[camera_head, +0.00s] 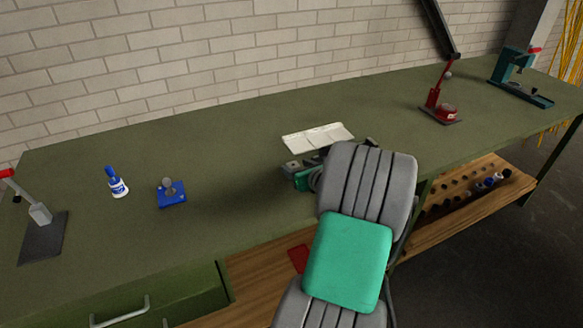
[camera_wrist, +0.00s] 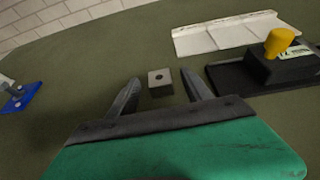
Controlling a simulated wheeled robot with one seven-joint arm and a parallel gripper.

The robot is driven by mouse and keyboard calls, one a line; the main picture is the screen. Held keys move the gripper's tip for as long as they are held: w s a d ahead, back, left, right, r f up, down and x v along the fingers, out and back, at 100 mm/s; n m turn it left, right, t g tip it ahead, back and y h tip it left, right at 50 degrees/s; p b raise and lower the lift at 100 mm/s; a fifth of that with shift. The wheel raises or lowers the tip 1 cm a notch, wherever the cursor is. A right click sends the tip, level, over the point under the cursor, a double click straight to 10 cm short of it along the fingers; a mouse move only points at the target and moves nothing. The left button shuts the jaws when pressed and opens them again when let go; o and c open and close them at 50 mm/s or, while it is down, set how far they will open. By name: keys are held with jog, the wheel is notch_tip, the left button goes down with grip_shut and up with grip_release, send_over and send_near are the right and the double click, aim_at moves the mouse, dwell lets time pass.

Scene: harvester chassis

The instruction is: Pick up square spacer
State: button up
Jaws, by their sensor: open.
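The square spacer (camera_wrist: 160,82) is a small grey block with a dark hole in its top. In the wrist view it lies on the green bench top, just beyond and between the fingertips of my gripper (camera_wrist: 162,90). My gripper is open and holds nothing. In the head view a small grey block, likely the spacer (camera_head: 292,165), shows at the left edge of my gripper, and my arm hides much of that area.
A white tray (camera_head: 318,137) lies behind my gripper. A black fixture with a yellow knob (camera_wrist: 280,42) stands to the right in the wrist view. A blue block (camera_head: 171,193) and a glue bottle (camera_head: 116,183) stand left. A red press (camera_head: 440,100) stands right.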

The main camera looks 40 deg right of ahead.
jog(key=x, duration=0.2)
jog(key=shift+w+d+f, duration=0.1)
jog(key=shift+w+f, duration=0.1)
jog(key=shift+w, duration=0.1)
jog(key=shift+c, duration=0.4)
grip_shut()
